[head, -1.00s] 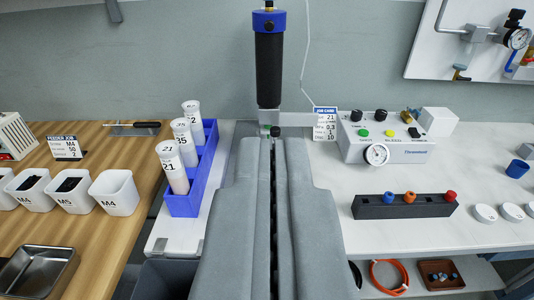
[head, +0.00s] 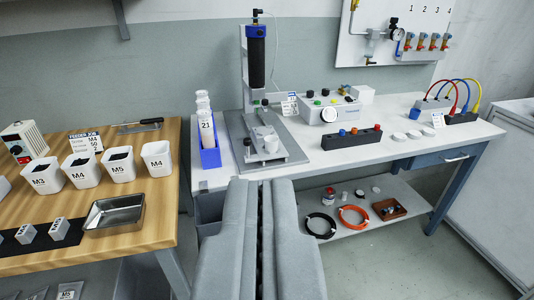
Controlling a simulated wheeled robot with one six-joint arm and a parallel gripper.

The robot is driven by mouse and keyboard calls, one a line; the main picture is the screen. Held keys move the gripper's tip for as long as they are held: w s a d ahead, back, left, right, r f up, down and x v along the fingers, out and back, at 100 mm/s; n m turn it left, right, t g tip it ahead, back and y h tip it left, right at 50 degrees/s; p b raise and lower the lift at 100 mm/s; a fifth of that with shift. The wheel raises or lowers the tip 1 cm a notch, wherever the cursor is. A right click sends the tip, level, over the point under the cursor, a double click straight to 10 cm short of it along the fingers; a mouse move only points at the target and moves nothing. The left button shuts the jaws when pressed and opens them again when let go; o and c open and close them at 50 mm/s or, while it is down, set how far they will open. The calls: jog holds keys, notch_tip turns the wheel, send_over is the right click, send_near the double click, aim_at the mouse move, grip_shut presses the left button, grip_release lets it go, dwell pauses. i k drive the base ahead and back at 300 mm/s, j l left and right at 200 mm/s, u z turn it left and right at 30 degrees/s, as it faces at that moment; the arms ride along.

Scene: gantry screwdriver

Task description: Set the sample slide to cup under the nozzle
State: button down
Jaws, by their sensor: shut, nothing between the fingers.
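The sample slide (head: 265,132) is a light grey piece on a flat grey base plate (head: 238,124) on the white bench. A small white cup (head: 271,144) stands at its front part, nearer to me than the dispenser. The dispenser is an upright black cylinder with a blue cap (head: 256,60) on a grey column. Its nozzle end is at the cylinder's bottom, above and behind the cup; the exact tip is too small to tell. My gripper (head: 252,182) is shut and empty, its two long grey fingers together in front of the bench edge, apart from the slide.
A blue rack (head: 210,157) with white numbered tubes stands left of the plate. A black block with coloured knobs (head: 350,139) and a control box (head: 328,109) stand to the right. A wooden table (head: 150,210) with white bins is at the left.

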aim_at(258, 135)
jog(key=i+j, duration=0.2)
jog(key=i, duration=0.25)
jog(key=i+j+z, duration=0.1)
jog(key=i+j, duration=0.15)
jog(key=i, duration=0.15)
